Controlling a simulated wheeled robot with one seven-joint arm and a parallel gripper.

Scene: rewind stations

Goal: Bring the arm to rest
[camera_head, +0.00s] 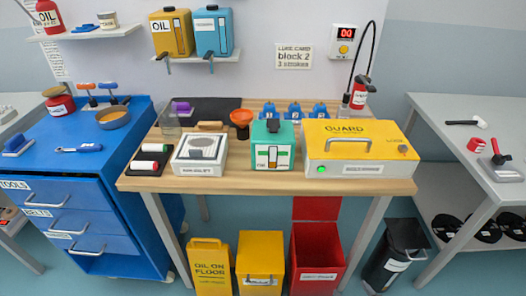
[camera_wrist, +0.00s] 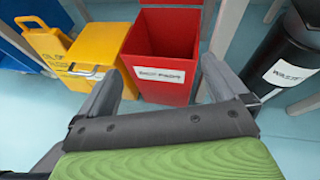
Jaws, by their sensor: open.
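My gripper (camera_wrist: 160,80) shows in the wrist view, its two dark grey fingers spread wide apart with nothing between them. It points toward the floor area with the red bin (camera_wrist: 168,55) and the yellow bin (camera_wrist: 97,52) beyond the fingers. A green ribbed surface fills the bottom edge of that view; I cannot tell what it is. My arm and gripper do not show in the head view.
The wooden workbench (camera_head: 262,183) carries a yellow guard box (camera_head: 385,155), a teal container (camera_head: 259,158) and a white square device (camera_head: 187,169). A blue drawer cabinet (camera_head: 88,160) stands left. A black waste bin (camera_head: 388,266) and a yellow floor sign (camera_head: 209,270) stand below.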

